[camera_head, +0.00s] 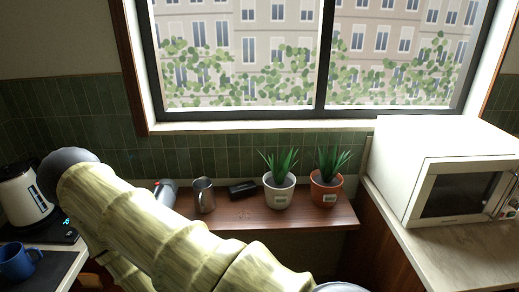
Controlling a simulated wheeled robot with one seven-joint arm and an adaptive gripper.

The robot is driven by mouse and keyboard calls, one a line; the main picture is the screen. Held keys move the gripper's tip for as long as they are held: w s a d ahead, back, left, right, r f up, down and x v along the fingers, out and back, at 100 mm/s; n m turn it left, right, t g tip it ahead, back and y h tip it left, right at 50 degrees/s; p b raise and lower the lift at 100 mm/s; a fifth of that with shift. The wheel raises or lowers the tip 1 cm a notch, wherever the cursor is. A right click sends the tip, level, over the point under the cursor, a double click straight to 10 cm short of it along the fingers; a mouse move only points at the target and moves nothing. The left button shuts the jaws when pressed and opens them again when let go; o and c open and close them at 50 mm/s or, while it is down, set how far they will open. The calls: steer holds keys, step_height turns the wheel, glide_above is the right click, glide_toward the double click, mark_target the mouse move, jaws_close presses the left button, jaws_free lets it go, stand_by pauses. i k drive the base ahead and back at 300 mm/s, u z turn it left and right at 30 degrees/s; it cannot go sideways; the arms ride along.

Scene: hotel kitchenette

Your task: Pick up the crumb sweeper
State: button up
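A wooden shelf (300,219) runs below the window. On it lies a small black oblong object (242,189), between a metal mug and a white plant pot. A grey object with a red spot (165,191) is at the shelf's left part, partly hidden by my arm. Either of these could be the crumb sweeper; I cannot tell which. My arm, in a pale yellow ribbed sleeve, crosses the lower left and covers part of the shelf. My gripper is not in view.
A metal mug (204,196), a white pot (279,191) and a terracotta pot (325,191) with plants stand on the shelf. Small dark specks lie in front of the black object. A microwave (400,180) is right; a kettle (22,200) and blue mug (17,262) are left.

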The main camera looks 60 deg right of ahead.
mark_target(238, 190)
steer(key=z, duration=1.25)
